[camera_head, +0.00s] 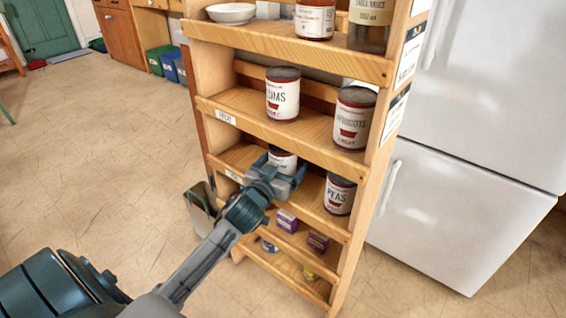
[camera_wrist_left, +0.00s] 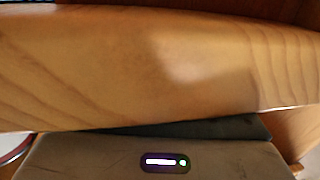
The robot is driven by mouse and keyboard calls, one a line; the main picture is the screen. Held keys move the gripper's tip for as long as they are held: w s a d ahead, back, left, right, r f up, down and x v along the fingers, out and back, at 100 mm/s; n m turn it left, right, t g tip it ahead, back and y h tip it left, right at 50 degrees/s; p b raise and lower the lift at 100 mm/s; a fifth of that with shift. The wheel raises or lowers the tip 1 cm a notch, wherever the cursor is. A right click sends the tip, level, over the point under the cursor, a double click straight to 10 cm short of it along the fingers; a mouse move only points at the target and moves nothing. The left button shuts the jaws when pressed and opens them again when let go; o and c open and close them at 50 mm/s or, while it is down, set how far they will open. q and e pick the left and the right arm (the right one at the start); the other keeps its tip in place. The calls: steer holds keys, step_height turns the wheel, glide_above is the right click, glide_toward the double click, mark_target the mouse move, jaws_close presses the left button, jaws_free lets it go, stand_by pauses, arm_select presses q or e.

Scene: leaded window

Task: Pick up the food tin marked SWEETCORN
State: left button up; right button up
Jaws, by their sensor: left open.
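No SWEETCORN label can be read. A tin (camera_head: 283,155) with a white label and dark lid stands on the third shelf, its lower part and lettering hidden by my left gripper. My left gripper (camera_head: 284,176) is open at the front of that tin; I cannot tell whether its fingers reach around it. A tin marked PEAS (camera_head: 339,197) stands to the right on the same shelf. My right gripper is not in view.
The wooden shelf unit (camera_head: 290,44) holds a tin ending in UMS (camera_head: 283,98) and an APRICOTS tin (camera_head: 353,122) above. A white fridge (camera_head: 480,90) stands at right. The floor (camera_head: 100,160) at left is clear.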

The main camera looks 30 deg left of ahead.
arm_select(q)
steer(key=c, duration=1.4)
steer(key=shift+r, duration=0.1)
